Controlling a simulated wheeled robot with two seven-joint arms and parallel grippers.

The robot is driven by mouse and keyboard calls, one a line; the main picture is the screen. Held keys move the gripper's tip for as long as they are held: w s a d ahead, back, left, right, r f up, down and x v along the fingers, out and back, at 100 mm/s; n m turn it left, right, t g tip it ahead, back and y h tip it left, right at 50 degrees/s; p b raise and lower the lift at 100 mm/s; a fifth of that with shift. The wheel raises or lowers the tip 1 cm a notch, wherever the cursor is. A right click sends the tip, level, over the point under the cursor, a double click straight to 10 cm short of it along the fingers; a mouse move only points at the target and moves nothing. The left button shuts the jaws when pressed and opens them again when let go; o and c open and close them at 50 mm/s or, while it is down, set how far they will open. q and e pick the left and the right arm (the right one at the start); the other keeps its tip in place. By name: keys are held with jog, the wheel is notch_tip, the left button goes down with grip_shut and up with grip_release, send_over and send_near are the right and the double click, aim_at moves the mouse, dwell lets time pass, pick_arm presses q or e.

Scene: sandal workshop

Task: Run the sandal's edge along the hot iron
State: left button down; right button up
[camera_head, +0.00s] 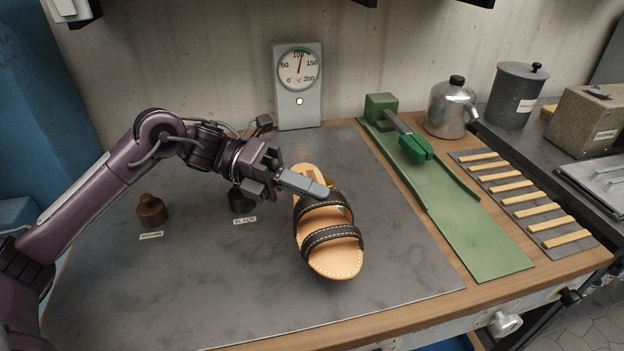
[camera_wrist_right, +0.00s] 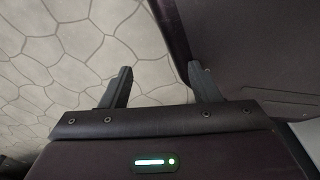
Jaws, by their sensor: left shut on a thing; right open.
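The sandal (camera_head: 332,260) has a tan sole and black straps with pale stitching. It is over the grey work mat in the head view; I cannot tell if it touches the mat. My left gripper (camera_head: 322,188) is shut on the sandal near its upper strap, reaching in from the left and hiding part of that end. My right gripper (camera_wrist_right: 161,88) is open and empty in the right wrist view, above a cracked-pattern floor.
A temperature dial (camera_head: 299,72) stands at the back, its needle near 100. A metal can (camera_head: 451,108) and a rack of wooden strips (camera_head: 533,210) are right. The mat's front is clear.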

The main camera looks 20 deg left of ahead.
aim_at(316, 218)
pick_arm(q)
notch_tip(316, 218, down, 3)
jog(key=shift+w+f+b, duration=0.1)
jog(key=shift+f+b, duration=0.1)
jog(key=shift+b, duration=0.4)
jog(key=shift+f+b, duration=0.35)
jog(key=shift+f, duration=0.65)
pick_arm(e)
jog(key=shift+w+a+r, duration=0.1)
jog(key=shift+w+a, duration=0.1)
jog(key=shift+w, duration=0.6)
jog(key=shift+w+a+r, duration=0.15)
jog(key=shift+w, duration=0.7)
jog(key=shift+w+a+r, duration=0.1)
jog(key=shift+w+a, duration=0.1)
jog(key=shift+w, duration=0.6)
pick_arm(q)
jog(key=shift+w+d, duration=0.1)
jog(key=shift+d, duration=0.05)
pick_arm(e)
jog(key=shift+f, duration=0.15)
pick_arm(q)
jog(key=shift+w+d+b, duration=0.15)
jog(key=shift+d+b, duration=0.1)
jog(key=shift+b, duration=0.2)
pick_arm(e)
jog(key=shift+f, duration=0.3)
jog(key=shift+w, duration=0.1)
